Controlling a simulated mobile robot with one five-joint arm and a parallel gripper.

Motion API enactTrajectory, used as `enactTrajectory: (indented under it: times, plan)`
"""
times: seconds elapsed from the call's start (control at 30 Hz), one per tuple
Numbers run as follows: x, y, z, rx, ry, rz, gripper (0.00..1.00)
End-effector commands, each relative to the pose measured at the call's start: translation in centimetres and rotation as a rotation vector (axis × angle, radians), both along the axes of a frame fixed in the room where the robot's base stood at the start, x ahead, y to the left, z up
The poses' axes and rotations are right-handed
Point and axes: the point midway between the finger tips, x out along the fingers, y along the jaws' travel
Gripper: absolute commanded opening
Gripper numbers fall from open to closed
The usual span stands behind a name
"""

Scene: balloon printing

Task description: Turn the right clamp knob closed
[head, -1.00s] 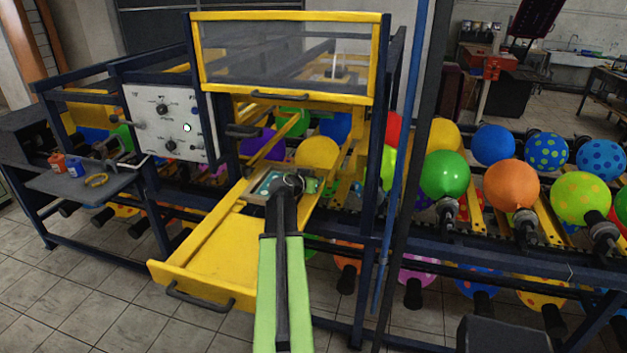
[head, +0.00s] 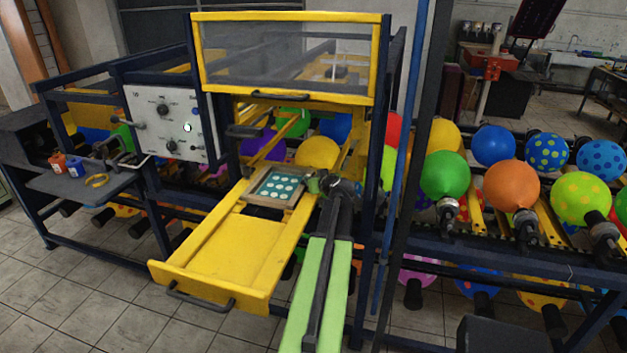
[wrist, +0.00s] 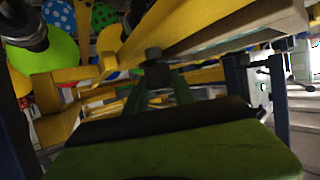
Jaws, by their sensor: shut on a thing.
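A printing frame (head: 252,196) with a teal panel of pale dots lies on the pulled-out yellow drawer (head: 220,250). A small green clamp part (head: 313,184) shows at the frame's right side, beside my gripper (head: 323,181). In the wrist view, my gripper's green fingers (wrist: 158,88) are shut on a dark knob (wrist: 153,56) beside a yellow rail. I take this for the right clamp knob. In the head view my gripper and arm hide most of the knob, so its turn angle cannot be told.
A yellow-framed clear guard (head: 285,55) stands above the drawer. A blue post (head: 372,190) rises close to the right of my arm. Balloons (head: 512,186) on holders line the right.

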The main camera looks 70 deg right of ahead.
Motion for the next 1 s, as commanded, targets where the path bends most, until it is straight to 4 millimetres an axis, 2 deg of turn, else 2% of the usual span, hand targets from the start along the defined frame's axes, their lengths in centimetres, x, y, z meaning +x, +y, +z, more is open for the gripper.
enactTrajectory:
  times: [0.43, 1.0]
  plan:
    - [-0.13, -0.22, -0.14, -0.001, 0.006, 0.270, 0.00]
    - [-0.16, -0.03, -0.24, 0.000, 0.010, 0.330, 0.00]
